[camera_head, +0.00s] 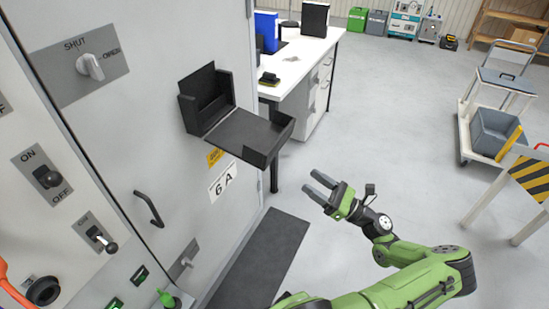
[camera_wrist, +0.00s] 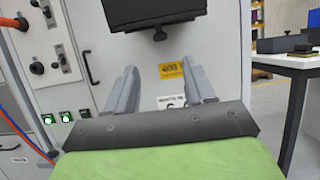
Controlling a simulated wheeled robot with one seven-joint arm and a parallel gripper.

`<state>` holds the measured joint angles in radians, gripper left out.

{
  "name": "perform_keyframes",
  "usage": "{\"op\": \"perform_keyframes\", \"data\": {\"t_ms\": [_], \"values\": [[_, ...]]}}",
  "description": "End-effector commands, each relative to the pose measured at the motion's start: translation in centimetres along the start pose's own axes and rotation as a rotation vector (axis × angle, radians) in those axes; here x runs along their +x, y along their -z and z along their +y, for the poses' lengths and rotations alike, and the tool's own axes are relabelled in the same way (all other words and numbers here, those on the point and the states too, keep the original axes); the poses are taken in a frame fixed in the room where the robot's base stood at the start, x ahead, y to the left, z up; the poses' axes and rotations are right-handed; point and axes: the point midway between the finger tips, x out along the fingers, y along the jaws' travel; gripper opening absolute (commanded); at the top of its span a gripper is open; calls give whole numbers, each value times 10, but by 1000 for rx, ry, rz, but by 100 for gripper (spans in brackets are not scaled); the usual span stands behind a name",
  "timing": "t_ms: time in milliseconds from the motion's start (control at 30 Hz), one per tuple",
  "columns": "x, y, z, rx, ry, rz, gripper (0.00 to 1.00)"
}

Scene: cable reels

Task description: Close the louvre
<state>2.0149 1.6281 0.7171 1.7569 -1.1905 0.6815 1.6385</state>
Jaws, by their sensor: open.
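A grey plate marked SHUT and OPEN (camera_head: 65,75) is on the cabinet front at the upper left of the head view. It carries a light grey turning knob (camera_head: 90,67); I cannot tell for sure which mark it points to. No louvre slats can be made out in either view. My gripper (camera_head: 315,184) is open and empty, out in front of the cabinet and well to the right of the knob. In the wrist view its two fingers (camera_wrist: 159,82) stand apart, facing the cabinet door.
A black open tray (camera_head: 245,132) juts from the cabinet door (camera_head: 165,110), above a door handle (camera_head: 149,208). An ON/OFF switch (camera_head: 48,177) and a lever switch (camera_head: 101,239) sit below the plate.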

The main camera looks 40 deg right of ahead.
Motion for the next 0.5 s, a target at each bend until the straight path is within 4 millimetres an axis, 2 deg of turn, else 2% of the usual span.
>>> {"op": "perform_keyframes", "data": {"t_ms": [33,300,500], "values": [[14,1,1,2,-8,1,53],[82,3,2,2,-8,3,53],[117,2,1,0,-5,3,53]]}}
